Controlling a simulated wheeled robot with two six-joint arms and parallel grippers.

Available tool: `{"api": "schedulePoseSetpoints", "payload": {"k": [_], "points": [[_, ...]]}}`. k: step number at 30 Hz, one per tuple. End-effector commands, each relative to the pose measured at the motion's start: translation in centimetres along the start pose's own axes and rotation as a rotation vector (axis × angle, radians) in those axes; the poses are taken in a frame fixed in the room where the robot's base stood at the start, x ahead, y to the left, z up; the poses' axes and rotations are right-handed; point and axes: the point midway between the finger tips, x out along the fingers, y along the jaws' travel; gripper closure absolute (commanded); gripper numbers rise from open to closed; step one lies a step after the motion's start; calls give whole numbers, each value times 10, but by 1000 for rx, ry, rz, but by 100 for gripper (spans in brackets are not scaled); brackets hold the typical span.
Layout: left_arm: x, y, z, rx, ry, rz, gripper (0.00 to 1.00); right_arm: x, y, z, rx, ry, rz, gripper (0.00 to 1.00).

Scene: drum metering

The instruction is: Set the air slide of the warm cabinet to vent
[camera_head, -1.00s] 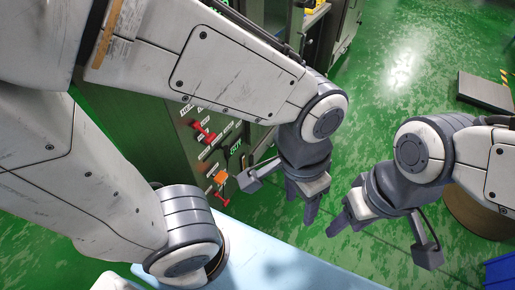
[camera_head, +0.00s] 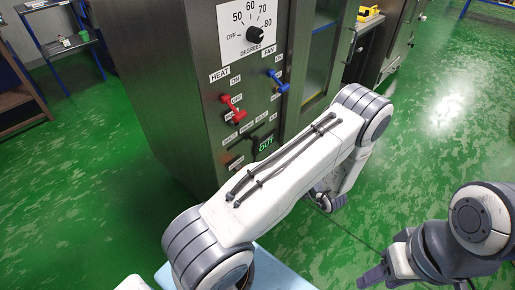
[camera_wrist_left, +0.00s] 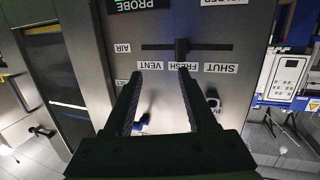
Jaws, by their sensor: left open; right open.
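The warm cabinet (camera_head: 165,75) shows at the upper left in the head view. In the left wrist view its panel appears upside down. The air slide (camera_wrist_left: 182,47) is a dark knob on a black horizontal slot, and it stands at the FRESH label (camera_wrist_left: 184,66). The VENT label (camera_wrist_left: 148,66) is left of it and the SHUT label (camera_wrist_left: 221,68) right. My left gripper (camera_wrist_left: 160,74) is open and empty in front of the panel, its right fingertip just below the knob; contact cannot be told. My arm hides it in the head view. My right gripper (camera_head: 375,276) is open, away from the cabinet.
A degrees dial (camera_head: 255,35), a red heat switch (camera_head: 235,112) and a blue fan switch (camera_head: 278,82) are on the same panel, above the slide. A shelf rack (camera_head: 65,45) stands far left. The green floor is clear at right.

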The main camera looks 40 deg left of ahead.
Motion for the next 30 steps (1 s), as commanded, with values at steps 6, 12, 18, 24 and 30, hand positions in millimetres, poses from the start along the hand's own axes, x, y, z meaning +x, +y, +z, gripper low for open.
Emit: {"api": "schedulePoseSetpoints", "payload": {"k": [6,12,18,24,30], "points": [[14,-30,5,38,128,-91,43,10,1,0,0,0,0,50],[43,-34,0,36,130,-94,43,10,1,0,0,1,0,50],[81,-36,-5,36,129,-92,43,12,1,1,0,0,0,50],[105,-38,-8,37,128,-89,43,13,1,1,0,0,0,50],[112,-38,-10,38,128,-86,43,14,1,1,0,0,0,50]]}}
